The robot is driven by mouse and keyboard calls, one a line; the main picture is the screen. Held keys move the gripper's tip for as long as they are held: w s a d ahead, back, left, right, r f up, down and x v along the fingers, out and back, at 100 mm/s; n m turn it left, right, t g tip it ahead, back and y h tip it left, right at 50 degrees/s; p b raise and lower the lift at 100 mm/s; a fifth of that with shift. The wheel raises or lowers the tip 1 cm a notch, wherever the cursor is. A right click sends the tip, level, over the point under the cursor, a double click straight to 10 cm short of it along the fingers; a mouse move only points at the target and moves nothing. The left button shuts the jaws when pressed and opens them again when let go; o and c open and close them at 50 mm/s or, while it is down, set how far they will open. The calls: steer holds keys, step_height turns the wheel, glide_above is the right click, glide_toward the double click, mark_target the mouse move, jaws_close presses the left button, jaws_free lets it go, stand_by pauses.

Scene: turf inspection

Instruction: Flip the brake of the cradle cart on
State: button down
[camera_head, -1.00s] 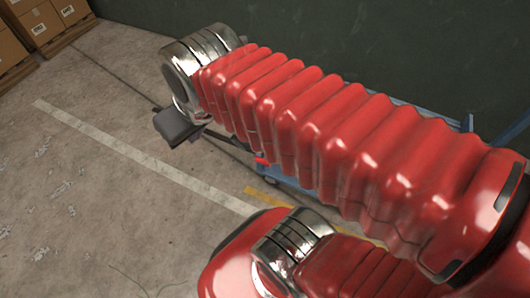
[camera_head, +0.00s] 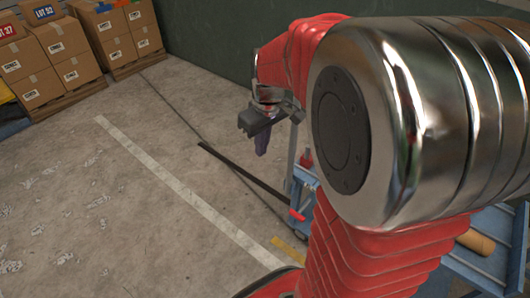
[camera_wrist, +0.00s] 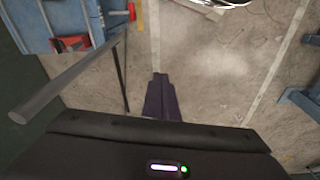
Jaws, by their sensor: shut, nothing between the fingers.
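The cradle cart (camera_head: 483,232) is blue and stands at the right in the head view, partly hidden behind my arm. A small red piece (camera_head: 297,215) sticks out low at its near-left end and looks like the brake lever; its on or off position is unclear. In the wrist view the cart (camera_wrist: 30,27) is at upper left, with a red-tipped piece (camera_wrist: 132,12) at its edge. My gripper (camera_head: 262,145) hangs left of the cart, pointing down, above the floor. Its purple fingers (camera_wrist: 160,97) are shut and empty, apart from the cart.
A black bar (camera_head: 243,172) reaches out from the cart's left end. A grey rail (camera_wrist: 65,85) crosses the left of the wrist view. Boxes on pallets (camera_head: 65,52) stand at the back left by the green wall (camera_head: 215,35). Floor at the left is clear.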

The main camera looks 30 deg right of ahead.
steer(key=w+d+f+g, duration=0.1)
steer(key=w+d+f, duration=0.1)
steer(key=d+f, duration=0.45)
steer(key=n+g+y, duration=0.2)
steer(key=y, duration=0.1)
glide_above(298, 213)
steer(key=w+d, duration=0.2)
steer(key=d, duration=0.3)
step_height(298, 213, down, 22)
steer(key=shift+s, duration=0.1)
steer(key=x, duration=1.4)
steer(key=shift+a, duration=0.25)
